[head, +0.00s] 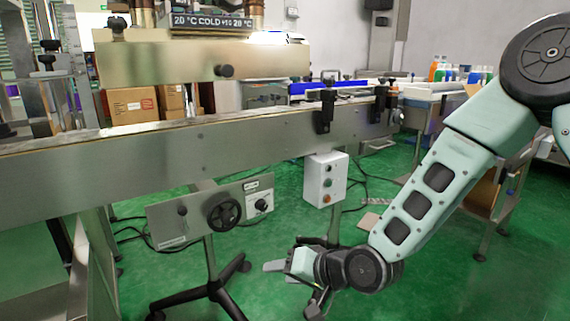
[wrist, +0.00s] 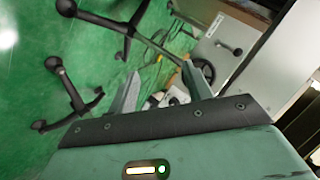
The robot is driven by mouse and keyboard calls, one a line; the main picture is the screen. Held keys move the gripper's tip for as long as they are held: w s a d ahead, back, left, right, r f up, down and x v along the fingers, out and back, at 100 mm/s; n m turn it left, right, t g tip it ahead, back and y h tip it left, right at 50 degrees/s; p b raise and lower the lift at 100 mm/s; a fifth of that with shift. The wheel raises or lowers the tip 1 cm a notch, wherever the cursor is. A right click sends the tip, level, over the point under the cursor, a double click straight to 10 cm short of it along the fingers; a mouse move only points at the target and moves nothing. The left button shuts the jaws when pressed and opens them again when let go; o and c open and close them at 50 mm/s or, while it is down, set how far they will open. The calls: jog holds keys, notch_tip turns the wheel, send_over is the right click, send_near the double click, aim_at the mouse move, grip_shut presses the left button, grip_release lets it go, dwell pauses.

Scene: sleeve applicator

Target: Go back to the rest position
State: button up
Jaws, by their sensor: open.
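My gripper (head: 290,284) hangs low in the head view, at the end of my pale green arm, above the green floor and right of the machine's black wheeled stand. In the wrist view my gripper (wrist: 160,98) shows two grey fingers spread apart with nothing between them. It touches nothing that I can see. The sleeve applicator (head: 240,142) is a long metal conveyor machine across the head view.
A black castor base (head: 205,300) stands on the floor left of my gripper; castor legs also show in the wrist view (wrist: 100,20). Cables lie on the floor. A table with coloured bottles (head: 460,74) is at the back right. Green floor (head: 400,290) is open below my arm.

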jog(key=s+d+r+n+g+h, duration=0.25)
jog(key=s+d, duration=0.25)
jog(key=s, duration=0.4)
jog(key=s+d+r+n+g+h, duration=0.2)
jog(key=s+d+r+n+h, duration=0.15)
jog(key=s, duration=0.45)
jog(key=s+d+r+n+g+h, duration=0.25)
jog(key=s+d, duration=0.35)
jog(key=s, duration=0.3)
notch_tip(320, 180, up, 34)
jog(key=p, duration=3.3)
jog(key=shift+w+a, duration=0.2)
jog(key=shift+a, duration=0.2)
